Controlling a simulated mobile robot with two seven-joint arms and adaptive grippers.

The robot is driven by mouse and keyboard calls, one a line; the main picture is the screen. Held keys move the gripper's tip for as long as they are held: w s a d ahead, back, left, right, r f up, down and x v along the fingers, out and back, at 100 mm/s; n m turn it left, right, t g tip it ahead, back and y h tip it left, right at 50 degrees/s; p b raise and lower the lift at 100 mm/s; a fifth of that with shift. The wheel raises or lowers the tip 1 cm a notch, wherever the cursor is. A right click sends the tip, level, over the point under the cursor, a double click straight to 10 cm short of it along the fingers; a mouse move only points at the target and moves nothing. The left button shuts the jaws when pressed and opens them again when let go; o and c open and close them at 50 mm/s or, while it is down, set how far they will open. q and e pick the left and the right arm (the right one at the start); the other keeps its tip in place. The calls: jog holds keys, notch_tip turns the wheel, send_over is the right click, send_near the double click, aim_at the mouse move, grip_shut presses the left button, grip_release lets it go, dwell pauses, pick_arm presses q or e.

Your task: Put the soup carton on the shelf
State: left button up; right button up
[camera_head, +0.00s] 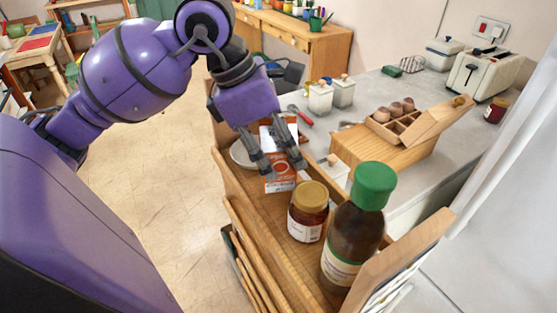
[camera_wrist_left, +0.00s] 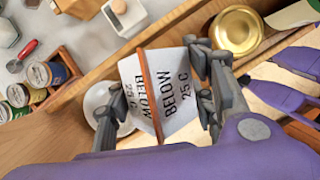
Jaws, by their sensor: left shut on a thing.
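The soup carton (camera_head: 279,174) is white and orange, and it is upright over the wooden shelf (camera_head: 265,214) in the head view. My left gripper (camera_head: 277,168) points down from above, with its fingers on either side of the carton, shut on it. In the left wrist view the carton (camera_wrist_left: 160,95) shows its white top with "BELOW 25 C" lettering between the fingers (camera_wrist_left: 163,100). Whether its base touches the shelf is hard to tell. My right gripper is not in view.
A jar with a gold lid (camera_head: 308,212) and a green-capped bottle (camera_head: 352,232) stand on the shelf nearer the camera. A white dish (camera_head: 241,156) lies behind the carton. The counter (camera_head: 384,92) with a wooden box (camera_head: 408,122) is to the right.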

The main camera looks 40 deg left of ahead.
aim_at(279, 163)
pick_arm(q)
jog(key=shift+f, duration=1.65)
jog(key=o, duration=1.7)
jog(key=shift+c, duration=0.2)
jog(key=shift+r+p, duration=0.2)
jog(key=shift+p, duration=0.1)
jog(key=v, duration=1.1)
jog(key=shift+r, duration=0.35)
jog(key=shift+s+a, duration=0.1)
